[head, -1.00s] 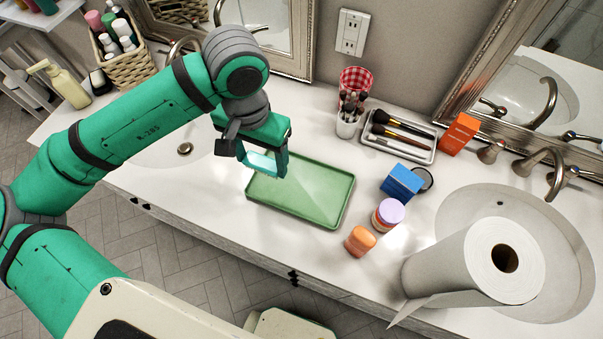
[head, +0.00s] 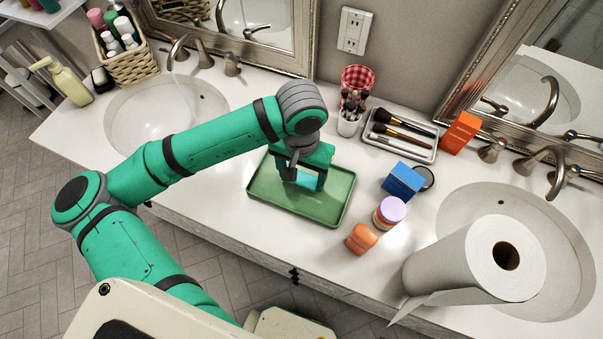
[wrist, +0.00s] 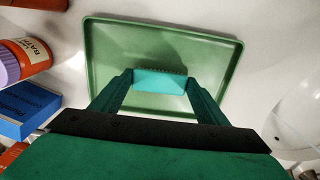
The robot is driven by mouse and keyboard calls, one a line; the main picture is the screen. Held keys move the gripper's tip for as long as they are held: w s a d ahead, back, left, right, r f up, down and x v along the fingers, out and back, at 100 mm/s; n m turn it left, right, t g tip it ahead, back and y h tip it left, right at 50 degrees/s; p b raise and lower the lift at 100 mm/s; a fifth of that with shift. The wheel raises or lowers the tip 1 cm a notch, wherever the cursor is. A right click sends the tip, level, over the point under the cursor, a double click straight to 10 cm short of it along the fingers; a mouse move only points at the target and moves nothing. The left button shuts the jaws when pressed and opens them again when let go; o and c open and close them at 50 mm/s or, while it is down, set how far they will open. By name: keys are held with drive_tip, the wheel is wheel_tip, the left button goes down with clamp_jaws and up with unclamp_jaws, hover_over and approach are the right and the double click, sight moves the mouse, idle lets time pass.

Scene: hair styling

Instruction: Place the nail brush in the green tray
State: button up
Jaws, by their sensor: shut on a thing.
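The green tray (head: 262,197) lies on the white counter between the two sinks, with a flat floor and raised rim. It fills the upper middle of the wrist view (wrist: 90,38). The brush is inside the tray's outline. I cannot tell whether it touches the tray floor.
Right of the tray are an orange soap-like block (head: 361,238), a lilac-lidded jar (head: 389,212) and a blue box (head: 402,182). A brush cup (head: 348,122) and a makeup brush tray (head: 431,153) stand behind. A paper towel roll (head: 455,262) lies at the right.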

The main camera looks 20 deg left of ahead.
sight(301, 179)
drive_tip(key=shift+f, duration=0.15)
drive_tip(key=o, duration=1)
drive_tip(key=shift+o, duration=0.2)
wheel_tip(301, 179, up, 12)
idle(0.5)
